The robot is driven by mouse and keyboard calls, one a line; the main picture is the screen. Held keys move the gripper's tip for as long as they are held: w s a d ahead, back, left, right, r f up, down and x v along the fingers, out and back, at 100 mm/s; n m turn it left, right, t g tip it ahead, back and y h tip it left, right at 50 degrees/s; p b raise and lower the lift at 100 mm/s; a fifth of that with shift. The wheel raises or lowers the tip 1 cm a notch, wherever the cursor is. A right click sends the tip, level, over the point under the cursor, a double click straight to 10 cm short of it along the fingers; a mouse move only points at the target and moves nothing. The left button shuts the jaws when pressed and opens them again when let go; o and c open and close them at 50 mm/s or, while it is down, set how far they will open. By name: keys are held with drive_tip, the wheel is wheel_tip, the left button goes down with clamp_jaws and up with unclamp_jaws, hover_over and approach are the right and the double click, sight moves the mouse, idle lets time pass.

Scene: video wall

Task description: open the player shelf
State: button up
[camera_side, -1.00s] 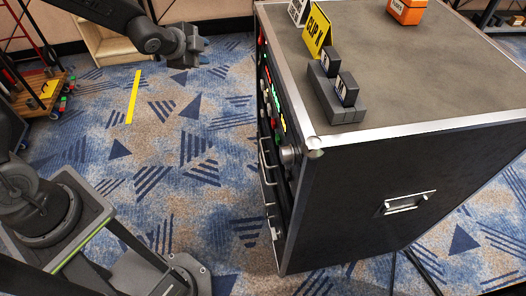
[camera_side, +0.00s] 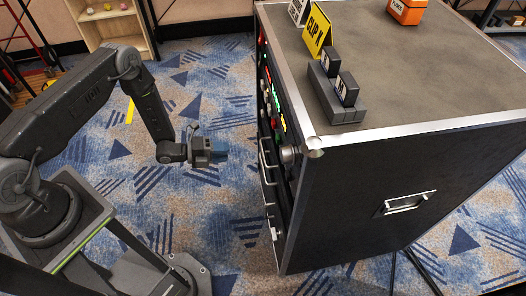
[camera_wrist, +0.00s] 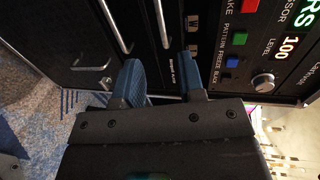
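The black rack case (camera_side: 400,185) stands at the right in the side view, its panel front facing left. That front carries several silver bar handles (camera_side: 267,163), one above another; they also show as silver bars in the wrist view (camera_wrist: 116,27). Small labels there are too blurred to say which panel is the player shelf. My gripper (camera_side: 222,150) is in the air left of the front, pointing at it, with a visible gap to it. In the wrist view its two blue fingers (camera_wrist: 161,75) are apart, with nothing between them.
Lit buttons and a silver knob (camera_wrist: 262,82) sit on a panel right of the fingers. On the case top are two dark grey blocks in a holder (camera_side: 335,100), a yellow card (camera_side: 318,32) and an orange box (camera_side: 407,11).

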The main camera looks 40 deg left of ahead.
sight(263, 151)
drive_tip(key=x, duration=1.3)
drive_tip(key=shift+w+d, duration=0.2)
drive_tip(key=shift+d, duration=0.1)
clamp_jaws()
